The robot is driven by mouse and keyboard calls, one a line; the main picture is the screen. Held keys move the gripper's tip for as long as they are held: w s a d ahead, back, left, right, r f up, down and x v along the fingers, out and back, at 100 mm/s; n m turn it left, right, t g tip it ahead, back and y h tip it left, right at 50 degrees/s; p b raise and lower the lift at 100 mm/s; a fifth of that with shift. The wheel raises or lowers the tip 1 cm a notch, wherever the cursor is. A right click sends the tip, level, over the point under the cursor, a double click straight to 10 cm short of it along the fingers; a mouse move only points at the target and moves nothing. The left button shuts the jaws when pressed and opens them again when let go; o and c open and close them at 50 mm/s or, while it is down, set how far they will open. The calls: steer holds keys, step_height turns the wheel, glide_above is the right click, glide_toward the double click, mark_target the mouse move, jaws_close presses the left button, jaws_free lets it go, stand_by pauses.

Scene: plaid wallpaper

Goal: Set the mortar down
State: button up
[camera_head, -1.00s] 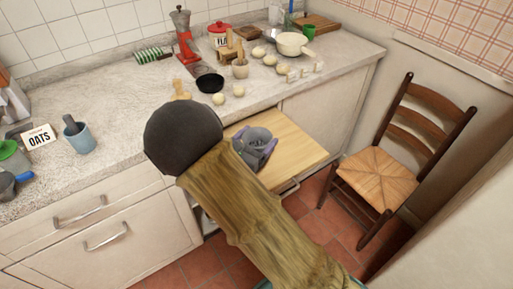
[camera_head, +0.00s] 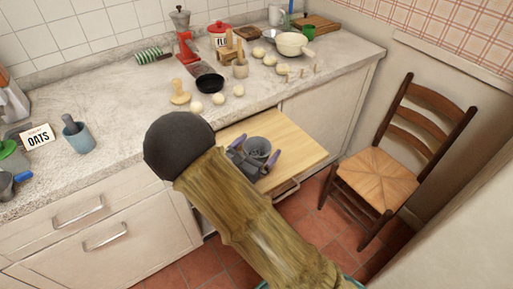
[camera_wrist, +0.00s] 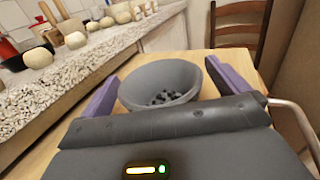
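The mortar (camera_head: 257,147), a grey bowl, is over the pulled-out wooden board (camera_head: 300,150) below the counter. In the wrist view the mortar (camera_wrist: 160,84) is upright, with small dark pieces inside. Its base is hidden behind my gripper, but it appears to rest on the board. My gripper (camera_head: 255,160) has its purple fingers on either side of the mortar. In the wrist view the fingers of my gripper (camera_wrist: 163,75) are spread, and they look apart from the bowl's sides, with the tips close to its rim.
The counter (camera_head: 130,115) behind holds a black bowl (camera_head: 210,82), several pale round items, a red grinder (camera_head: 187,45) and a blue cup (camera_head: 80,138) with a dark stick. A wooden chair (camera_head: 385,175) stands right of the board. The board's right part is bare.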

steer(key=shift+r, duration=0.15)
steer(key=v, duration=1.2)
stand_by(0.3)
